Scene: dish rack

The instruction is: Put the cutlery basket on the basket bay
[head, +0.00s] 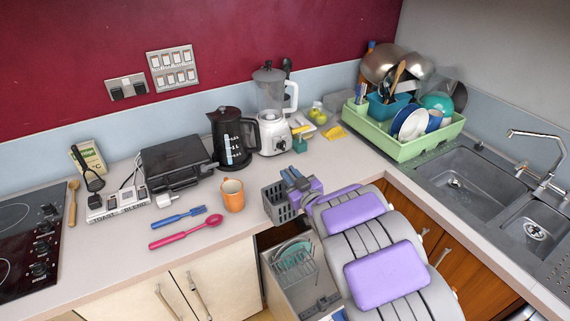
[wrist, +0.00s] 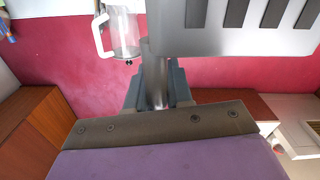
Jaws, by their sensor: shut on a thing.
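The grey cutlery basket (head: 277,204), with slotted walls, is at the worktop's front edge, right of the orange mug. My gripper (head: 298,184) is at its right side and is shut on it. In the wrist view the basket (wrist: 225,41) fills the top right, and its narrow grey grip runs down between the fingers of my gripper (wrist: 157,82). I cannot tell whether the basket's bottom touches the worktop. Below, an open grey pull-out unit (head: 283,284) holds a wire rack with plates (head: 295,257). The basket bay cannot be made out clearly; my arm hides part of the unit.
The kettle (head: 229,139) and blender (head: 272,110) stand behind. A full green dish rack (head: 408,148) is beside the sink at right.

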